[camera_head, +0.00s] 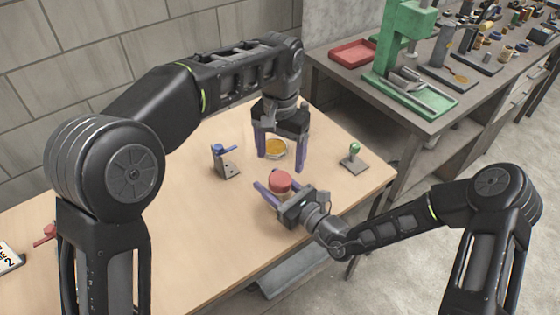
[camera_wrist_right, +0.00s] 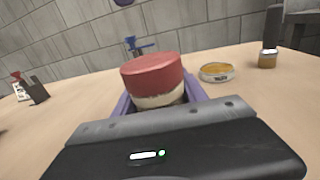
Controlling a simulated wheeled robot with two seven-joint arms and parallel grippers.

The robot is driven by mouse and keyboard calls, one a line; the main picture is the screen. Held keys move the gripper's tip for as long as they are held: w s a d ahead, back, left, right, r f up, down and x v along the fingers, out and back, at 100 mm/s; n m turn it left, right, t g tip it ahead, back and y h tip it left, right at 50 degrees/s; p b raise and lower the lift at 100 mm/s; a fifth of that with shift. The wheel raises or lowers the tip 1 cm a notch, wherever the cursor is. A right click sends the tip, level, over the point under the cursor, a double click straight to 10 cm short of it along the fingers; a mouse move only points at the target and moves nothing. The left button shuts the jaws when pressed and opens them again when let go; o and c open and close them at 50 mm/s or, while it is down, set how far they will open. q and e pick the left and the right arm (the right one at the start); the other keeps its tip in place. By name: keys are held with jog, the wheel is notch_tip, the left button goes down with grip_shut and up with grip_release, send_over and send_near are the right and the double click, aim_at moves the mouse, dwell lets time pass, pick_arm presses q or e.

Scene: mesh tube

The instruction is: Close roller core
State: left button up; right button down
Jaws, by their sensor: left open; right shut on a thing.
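A round piece with a red top and cream lower part (camera_head: 280,182) is held between the purple fingers of my right gripper (camera_head: 267,180). It fills the middle of the right wrist view (camera_wrist_right: 152,78), upright, with its underside hidden by the gripper body. A shallow pale ring with a yellow-orange inside (camera_head: 275,148) lies on the table, and it also shows in the right wrist view (camera_wrist_right: 216,72). My left gripper (camera_head: 281,161) points down, open; the ring appears between its fingers in the head view. In the wrist view no fingers close around the ring.
A blue-topped clamp on a grey bracket (camera_head: 225,160) stands left of the grippers. A green-knobbed stand (camera_head: 354,156) is to the right. A red-handled part (camera_head: 45,234) lies far left. The bench (camera_head: 335,68) behind holds a green press and red tray. The wooden table's front middle is clear.

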aim_at(288, 196)
jog(key=c, duration=0.6)
grip_release()
jog(key=shift+o, duration=0.2)
jog(key=shift+d, duration=0.1)
pick_arm(q)
jog(key=shift+f+b, duration=0.45)
jog(key=shift+f, duration=0.05)
pick_arm(e)
jog(key=v, duration=0.7)
jog(key=shift+s+d, duration=0.2)
jog(key=shift+s, duration=0.1)
pick_arm(q)
jog(key=shift+r, duration=0.1)
